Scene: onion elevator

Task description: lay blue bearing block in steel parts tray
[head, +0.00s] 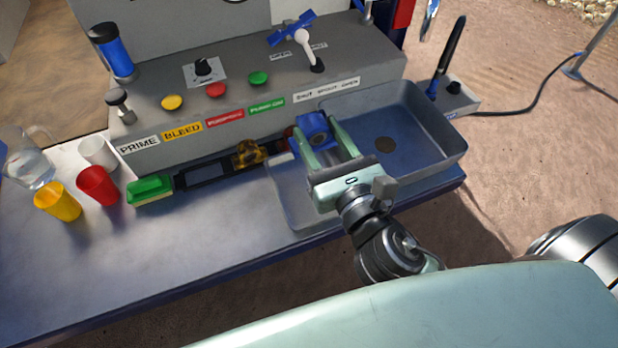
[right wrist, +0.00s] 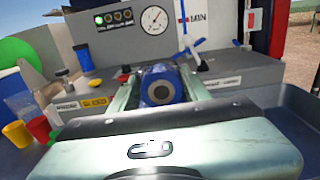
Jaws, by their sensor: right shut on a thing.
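My right gripper (head: 329,146) is shut on the blue bearing block (head: 313,124), with one finger along each side. The block has a round bore, which faces the camera in the right wrist view (right wrist: 160,92). In the head view the gripper and block appear over the inner edge of a grey shallow tray (head: 284,207), likely the steel parts tray. The gripper hides much of this tray. I cannot tell the block's height above it. My left gripper is not in view.
The control panel (head: 240,85) rises behind. The front-left bench is clear.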

